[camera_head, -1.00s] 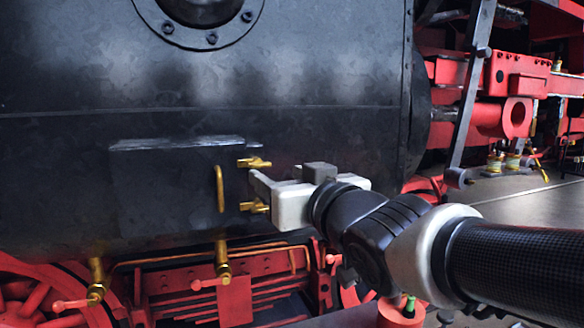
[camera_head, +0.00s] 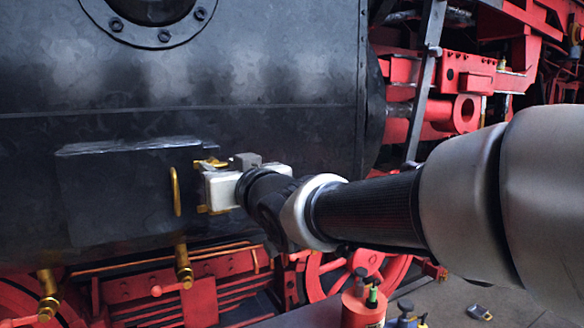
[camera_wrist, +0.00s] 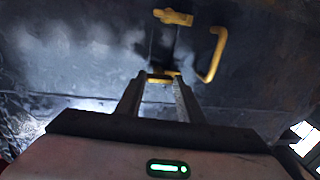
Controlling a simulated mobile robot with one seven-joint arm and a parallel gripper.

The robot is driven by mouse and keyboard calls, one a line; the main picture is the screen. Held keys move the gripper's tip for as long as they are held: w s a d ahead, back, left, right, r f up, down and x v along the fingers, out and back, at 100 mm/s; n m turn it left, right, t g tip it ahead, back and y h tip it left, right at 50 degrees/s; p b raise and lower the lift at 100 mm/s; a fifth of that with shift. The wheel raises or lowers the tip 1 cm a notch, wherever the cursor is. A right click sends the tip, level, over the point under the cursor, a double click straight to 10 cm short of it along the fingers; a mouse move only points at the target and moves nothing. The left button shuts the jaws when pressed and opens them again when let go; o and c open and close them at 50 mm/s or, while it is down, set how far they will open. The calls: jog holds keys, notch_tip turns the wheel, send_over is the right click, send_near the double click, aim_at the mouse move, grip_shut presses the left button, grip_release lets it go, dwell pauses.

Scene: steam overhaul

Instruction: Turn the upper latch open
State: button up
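Two brass latches are on the dark panel of the locomotive, right of a brass handle (camera_head: 176,192). The upper latch (camera_head: 210,162) shows behind the front of my gripper in the head view. The lower latch (camera_head: 203,209) is partly hidden by my gripper's white body. The wrist view appears upside down: the upper latch (camera_wrist: 163,75) lies at the fingertips and the lower latch (camera_wrist: 174,17) is farther up the picture. My gripper (camera_wrist: 160,82) has its fingers apart, with the upper latch showing between the tips. I cannot tell whether they touch it.
The brass handle (camera_wrist: 213,55) is close beside the fingers in the wrist view. Brass pipe fittings (camera_head: 184,262) and red framework (camera_head: 140,290) lie below the panel. A red container (camera_head: 362,308) stands below my arm. The dark boiler wall right of the latches is bare.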

jog(key=shift+c, duration=1.2)
jog(key=shift+f+m, duration=0.1)
jog(key=shift+m, duration=0.2)
jog(key=m+b, duration=0.1)
jog(key=m, duration=0.2)
jog(key=shift+f, duration=0.1)
jog(key=shift+a+f+m+t+h+b, duration=0.15)
jog(key=shift+m+t+b, duration=0.3)
jog(key=shift+m+b, duration=2.8)
jog(key=shift+d+r+m+t+h+b, duration=0.1)
jog(key=shift+m+t+h+b, duration=0.25)
jog(key=shift+m+b, duration=2.9)
jog(key=m+p, duration=0.2)
jog(key=shift+m, duration=0.4)
